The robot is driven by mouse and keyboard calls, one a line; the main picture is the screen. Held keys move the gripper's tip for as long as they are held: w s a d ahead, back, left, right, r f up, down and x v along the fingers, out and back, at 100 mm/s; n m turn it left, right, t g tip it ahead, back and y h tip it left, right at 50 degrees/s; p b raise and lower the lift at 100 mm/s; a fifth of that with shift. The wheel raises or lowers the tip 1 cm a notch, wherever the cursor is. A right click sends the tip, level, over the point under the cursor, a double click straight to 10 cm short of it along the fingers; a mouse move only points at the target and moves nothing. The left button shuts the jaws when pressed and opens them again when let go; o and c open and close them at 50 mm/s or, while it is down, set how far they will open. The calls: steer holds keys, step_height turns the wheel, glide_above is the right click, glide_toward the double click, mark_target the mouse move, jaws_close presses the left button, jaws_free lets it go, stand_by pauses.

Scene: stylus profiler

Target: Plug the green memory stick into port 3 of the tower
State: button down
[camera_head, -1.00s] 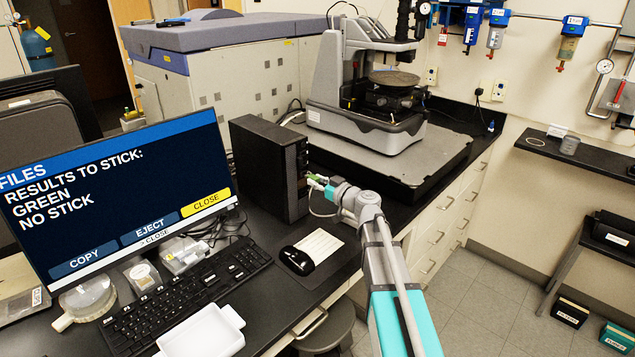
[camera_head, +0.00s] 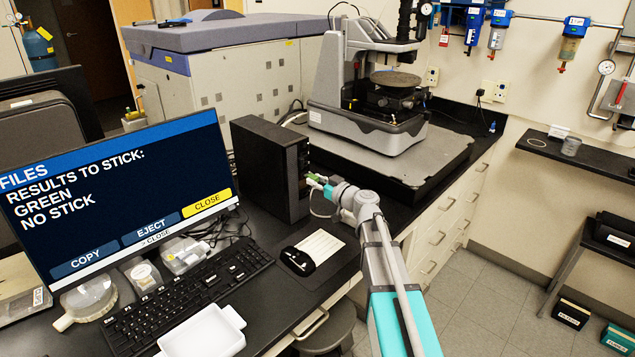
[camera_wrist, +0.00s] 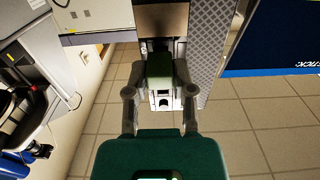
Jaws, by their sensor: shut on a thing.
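The black tower (camera_head: 268,172) stands on the bench right of the monitor. My gripper (camera_head: 318,183) is at the tower's front face, at about mid height. It is shut on the green memory stick (camera_head: 313,177), of which only a little shows in the head view. In the wrist view the green stick (camera_wrist: 159,66) lies between the two fingers of my gripper (camera_wrist: 160,88), pointing at the tower's front (camera_wrist: 162,20). I cannot tell whether its tip is inside a port, or which port it faces. The monitor (camera_head: 118,200) reads "RESULTS TO STICK: GREEN" and "NO STICK".
A keyboard (camera_head: 185,307), a white tray (camera_head: 203,332) and a dark pad with a white card (camera_head: 318,247) lie on the bench before the tower. The stylus profiler (camera_head: 365,125) stands behind my gripper on a grey slab (camera_head: 440,160).

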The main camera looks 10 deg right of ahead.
mark_target(317, 181)
steer(key=shift+w+a, duration=0.45)
steer(key=shift+w, duration=0.1)
stand_by(0.8)
steer(key=shift+c, duration=1.9)
jaws_free()
steer(key=shift+c, duration=0.4)
steer(key=shift+s+d, duration=0.1)
steer(key=shift+s, duration=0.05)
steer(key=shift+v, duration=3.4)
